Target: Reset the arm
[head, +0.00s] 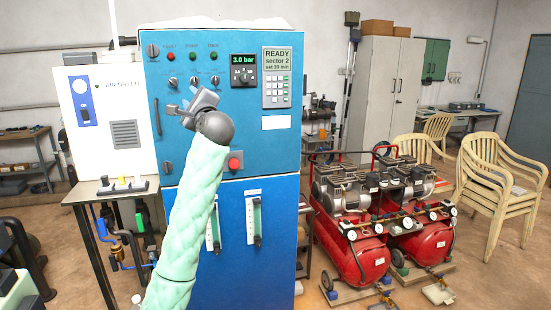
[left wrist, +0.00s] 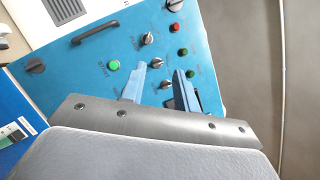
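My left arm in a pale green sleeve rises from the bottom in the head view. Its gripper (head: 179,108) is in front of the blue control cabinet (head: 225,130). In the left wrist view the two fingers (left wrist: 167,68) are apart with nothing between them, pointing at the panel. A lit green START button (left wrist: 114,65) is left of the fingers; the gripper seems to hide it in the head view. Small knobs (left wrist: 148,38) and red and green lamps (left wrist: 176,27) are around the fingertips. I cannot tell whether they touch the panel. My right gripper is not in view.
The panel has a 3.0 bar display (head: 243,59), a READY screen (head: 277,58), a keypad (head: 276,92) and a red button (head: 235,161). A white box (head: 122,110) stands left. Red compressors (head: 350,262) and stacked chairs (head: 490,190) are right.

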